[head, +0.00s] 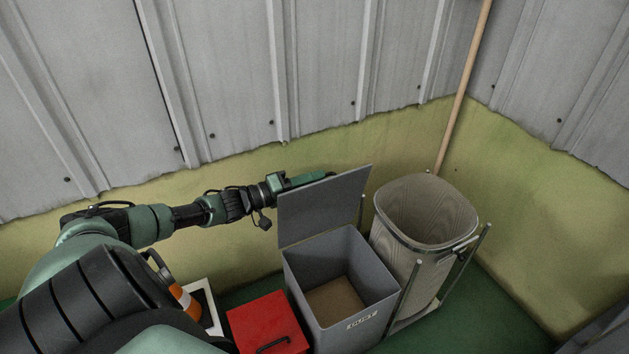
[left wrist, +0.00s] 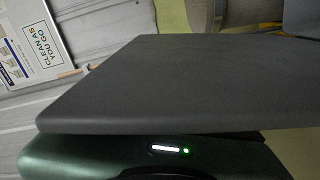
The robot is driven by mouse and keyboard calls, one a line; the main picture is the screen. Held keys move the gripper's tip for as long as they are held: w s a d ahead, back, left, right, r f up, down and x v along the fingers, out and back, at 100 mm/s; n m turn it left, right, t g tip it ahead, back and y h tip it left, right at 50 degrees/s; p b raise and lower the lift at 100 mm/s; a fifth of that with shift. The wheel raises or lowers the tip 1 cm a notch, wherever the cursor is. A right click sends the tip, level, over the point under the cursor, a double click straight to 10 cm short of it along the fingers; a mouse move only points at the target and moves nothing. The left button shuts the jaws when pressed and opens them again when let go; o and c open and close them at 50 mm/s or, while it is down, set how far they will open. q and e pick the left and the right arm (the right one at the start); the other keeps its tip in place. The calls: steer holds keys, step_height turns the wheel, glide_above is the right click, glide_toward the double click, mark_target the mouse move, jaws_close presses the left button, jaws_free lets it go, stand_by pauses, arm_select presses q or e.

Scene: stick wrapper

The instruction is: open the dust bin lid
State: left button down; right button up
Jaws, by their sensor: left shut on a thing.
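The grey dust bin (head: 345,318) stands open on the green floor, with "DUST" on its front and a brown bottom visible inside. Its flat grey lid (head: 322,208) stands raised, nearly upright, at the back left edge. My left gripper (head: 326,175) is at the lid's upper edge, partly hidden behind it, and is shut on the lid. In the left wrist view the lid (left wrist: 190,85) fills the middle, right against the green gripper body (left wrist: 165,155). The fingertips are mostly hidden. My right gripper is not in view.
A round, striped bin (head: 425,212) in a metal frame stands close to the right. A red box (head: 266,322) with a black handle sits left of the dust bin. A wooden pole (head: 462,90) leans on the wall behind. A sign (left wrist: 35,48) hangs on the wall.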

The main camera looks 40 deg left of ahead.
arm_select(q)
steer(key=c, duration=1.5)
jaws_free()
